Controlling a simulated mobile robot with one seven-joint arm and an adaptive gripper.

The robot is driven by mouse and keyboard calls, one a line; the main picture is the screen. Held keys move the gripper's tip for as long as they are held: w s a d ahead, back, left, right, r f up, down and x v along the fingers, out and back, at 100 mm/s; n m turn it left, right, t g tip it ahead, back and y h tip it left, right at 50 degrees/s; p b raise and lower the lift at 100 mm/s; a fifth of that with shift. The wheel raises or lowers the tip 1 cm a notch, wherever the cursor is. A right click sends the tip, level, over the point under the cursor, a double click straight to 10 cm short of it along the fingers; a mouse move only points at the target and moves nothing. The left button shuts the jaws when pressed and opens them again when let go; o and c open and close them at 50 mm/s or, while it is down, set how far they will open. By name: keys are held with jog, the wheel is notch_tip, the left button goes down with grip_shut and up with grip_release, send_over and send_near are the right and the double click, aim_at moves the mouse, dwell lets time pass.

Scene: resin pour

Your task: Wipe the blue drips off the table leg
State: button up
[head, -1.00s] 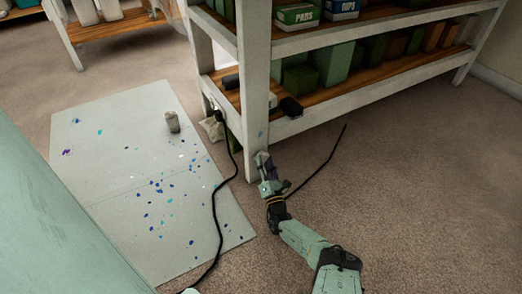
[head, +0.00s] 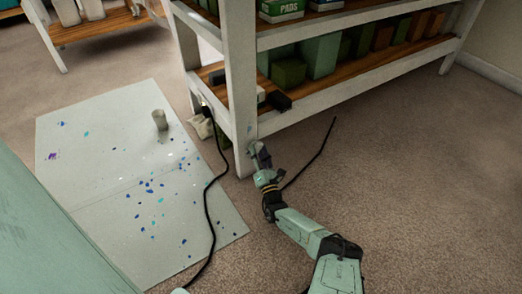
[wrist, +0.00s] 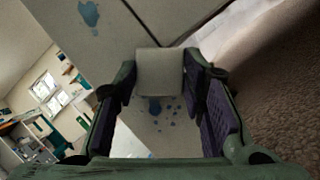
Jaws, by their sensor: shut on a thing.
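The pale table leg (head: 239,95) is the front corner post of the white shelved table. In the wrist view a blue drip (wrist: 88,14) shows on a pale surface at the upper left, which looks like the leg. My gripper (head: 258,150) is low beside the leg, close to its foot. In the wrist view my gripper (wrist: 160,78) is shut on a pale, blunt block (wrist: 158,73), perhaps a wiping pad. More blue spots (wrist: 155,107) show beyond the block; I cannot tell whether they are on the leg or the floor sheet. The block's contact with the leg is unclear.
A pale floor sheet (head: 95,178) with blue, teal and purple spots lies left of the leg. A grey cup (head: 160,120) stands on it. A black cable (head: 208,205) runs over the sheet; another dark cord (head: 318,155) lies right. Open carpet (head: 420,190) lies to the right.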

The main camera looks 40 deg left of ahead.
jog(key=s+f, duration=0.1)
jog(key=s+a+f, duration=0.1)
jog(key=s+f, duration=0.1)
jog(key=s, duration=0.1)
jog(key=shift+a, duration=0.35)
jog(key=shift+c, duration=1.1)
jog(key=shift+s+a+f+p, duration=0.2)
jog(key=shift+s+a+p, duration=0.05)
jog(key=shift+s, duration=0.35)
jog(key=shift+s+a+f+p, duration=0.15)
jog(key=shift+s+a+p, duration=0.1)
jog(key=shift+s, duration=0.35)
grip_shut()
jog(key=shift+d, duration=0.1)
jog(key=shift+s+d+p, duration=0.3)
jog(key=shift+d+p, duration=0.2)
jog(key=shift+p, duration=0.15)
jog(key=d+p, duration=0.2)
jog(key=d, duration=0.1)
jog(key=s+d+r+p, duration=0.1)
jog(key=d, duration=0.1)
jog(key=shift+w+d+r, duration=0.1)
jog(key=shift+r, duration=0.05)
